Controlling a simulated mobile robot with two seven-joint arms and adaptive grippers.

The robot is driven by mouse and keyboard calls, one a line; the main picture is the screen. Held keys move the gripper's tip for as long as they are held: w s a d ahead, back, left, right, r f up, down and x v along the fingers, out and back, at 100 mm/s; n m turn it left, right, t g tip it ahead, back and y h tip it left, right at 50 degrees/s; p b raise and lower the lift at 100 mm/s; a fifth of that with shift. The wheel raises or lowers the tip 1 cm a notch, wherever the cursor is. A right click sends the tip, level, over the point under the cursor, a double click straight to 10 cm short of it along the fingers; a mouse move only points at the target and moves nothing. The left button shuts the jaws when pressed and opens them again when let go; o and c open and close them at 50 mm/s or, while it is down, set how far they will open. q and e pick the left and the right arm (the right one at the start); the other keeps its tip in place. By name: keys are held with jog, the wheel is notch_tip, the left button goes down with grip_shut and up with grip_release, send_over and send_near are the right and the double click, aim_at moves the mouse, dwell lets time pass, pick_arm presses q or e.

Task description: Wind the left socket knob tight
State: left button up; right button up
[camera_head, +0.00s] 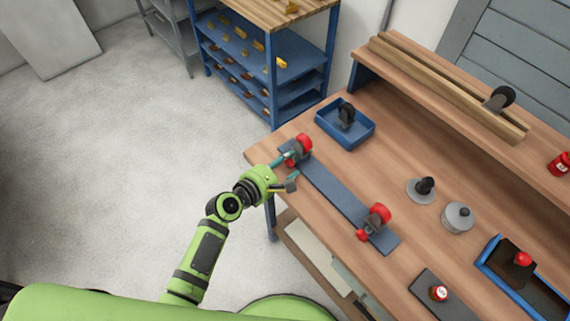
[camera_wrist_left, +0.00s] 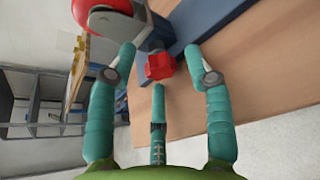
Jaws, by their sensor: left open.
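The left socket (camera_head: 304,143) is a red round part on a dark block at the far end of a blue-grey board (camera_head: 335,190) on the bench. Its knob (camera_wrist_left: 160,66) is a small red lobed piece, clear in the left wrist view and mostly hidden by my fingers in the head view. My left gripper (camera_head: 291,170) is open, with teal fingers (camera_wrist_left: 165,80) spread on either side of the knob and a third finger below it. I see gaps between the fingers and the knob. A second red socket (camera_head: 379,213) with its own knob (camera_head: 362,235) sits at the board's near end.
A blue tray (camera_head: 361,138) with a dark caster stands behind the board. A grey disc with a dark knob (camera_head: 425,186), a grey canister (camera_head: 458,216) and another blue tray (camera_head: 490,267) stand to the right. A blue shelf rack (camera_head: 290,70) stands beyond the bench.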

pick_arm(q)
grip_shut()
jog(key=shift+s+d+f+m+t, duration=0.15)
jog(key=shift+m+t, duration=0.15)
jog(key=shift+m, duration=0.2)
jog(key=shift+f+m+t+y+b, duration=0.15)
jog(key=shift+m+t+y+b, duration=0.3)
jog(key=shift+m+b, duration=0.35)
jog(key=shift+m, duration=0.3)
grip_release()
